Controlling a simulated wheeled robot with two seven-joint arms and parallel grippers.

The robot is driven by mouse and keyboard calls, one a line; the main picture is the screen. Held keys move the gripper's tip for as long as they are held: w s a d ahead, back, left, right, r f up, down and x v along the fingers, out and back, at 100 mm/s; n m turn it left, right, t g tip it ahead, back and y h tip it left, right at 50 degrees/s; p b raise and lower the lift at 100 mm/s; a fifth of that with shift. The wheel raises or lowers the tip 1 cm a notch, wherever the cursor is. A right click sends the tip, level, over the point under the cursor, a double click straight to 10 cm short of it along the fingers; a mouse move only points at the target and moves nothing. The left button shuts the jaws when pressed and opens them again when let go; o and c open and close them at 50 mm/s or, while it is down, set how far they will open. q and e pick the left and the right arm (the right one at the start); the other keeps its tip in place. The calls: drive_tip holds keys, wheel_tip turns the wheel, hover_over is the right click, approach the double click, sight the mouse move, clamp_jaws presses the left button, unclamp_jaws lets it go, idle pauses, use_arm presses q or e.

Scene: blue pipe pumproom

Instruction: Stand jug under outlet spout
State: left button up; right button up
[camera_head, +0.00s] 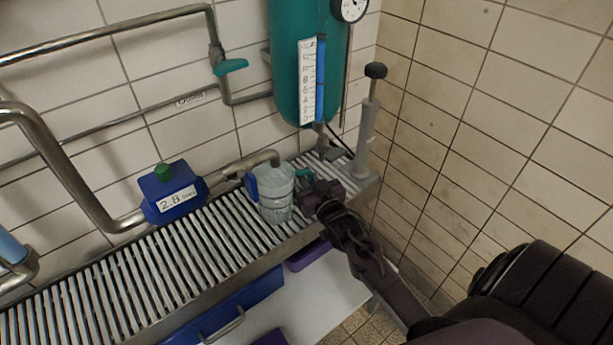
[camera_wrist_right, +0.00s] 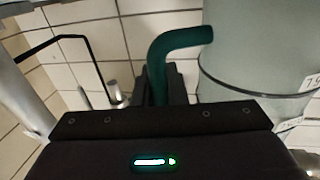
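The jug (camera_head: 275,200) is pale grey and see-through with a teal handle. In the head view it looks upright on or just above the slatted rack; I cannot tell if its base touches. The metal outlet spout (camera_head: 262,158) bends down at the jug's rim and its tip appears over the opening. My right gripper (camera_head: 312,196) is at the jug's right side, at the handle. In the right wrist view the teal handle (camera_wrist_right: 160,68) runs between the dark fingers, which look closed on it; the jug's wall (camera_wrist_right: 250,65) is at right. My left gripper is out of view.
A blue meter box (camera_head: 174,192) reading 2.8 feeds the spout from the left. The slatted rack (camera_head: 130,262) is clear at left. A teal tank (camera_head: 291,60) and a grey hand pump (camera_head: 366,135) stand behind. A tiled wall is close on the right.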

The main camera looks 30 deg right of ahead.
drive_tip(key=o, duration=0.5)
drive_tip(key=shift+c, duration=0.2)
drive_tip(key=shift+r, duration=0.2)
drive_tip(key=s+a, duration=0.1)
drive_tip(key=s, duration=1.1)
drive_tip(key=shift+a, duration=0.15)
